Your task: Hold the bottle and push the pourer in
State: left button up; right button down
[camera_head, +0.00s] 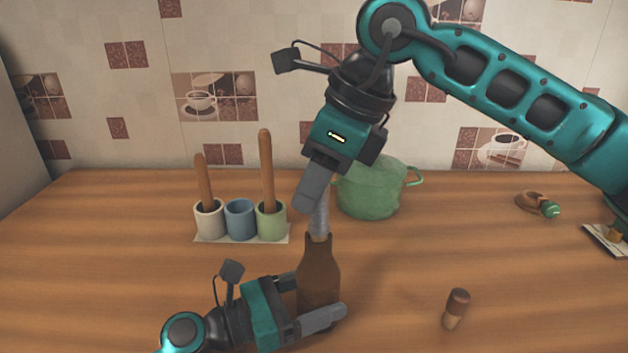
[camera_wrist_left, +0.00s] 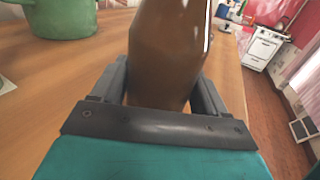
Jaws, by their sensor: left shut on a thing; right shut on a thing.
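A brown bottle (camera_head: 318,268) stands upright on the wooden counter. My left gripper (camera_head: 312,308) is shut on its body from the left side. In the left wrist view the bottle (camera_wrist_left: 170,50) sits between the two fingers of this gripper (camera_wrist_left: 165,90). My right gripper (camera_head: 315,194) comes from above and is shut on the pourer. Its fingers hide the pourer's upper part. I cannot tell how deep the pourer sits in the neck.
Three cups, white, blue (camera_head: 240,220) and green, stand on a pale mat behind left; two hold wooden handles. A green pot (camera_head: 370,190) is behind the bottle. A brown item with a green end (camera_head: 540,205) lies far right.

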jog(key=shift+f, duration=0.1)
jog(key=c, duration=0.8)
grip_release()
jog(key=shift+c, duration=0.2)
jog(key=v, duration=1.2)
pick_arm(q)
jog(key=o, duration=1.5)
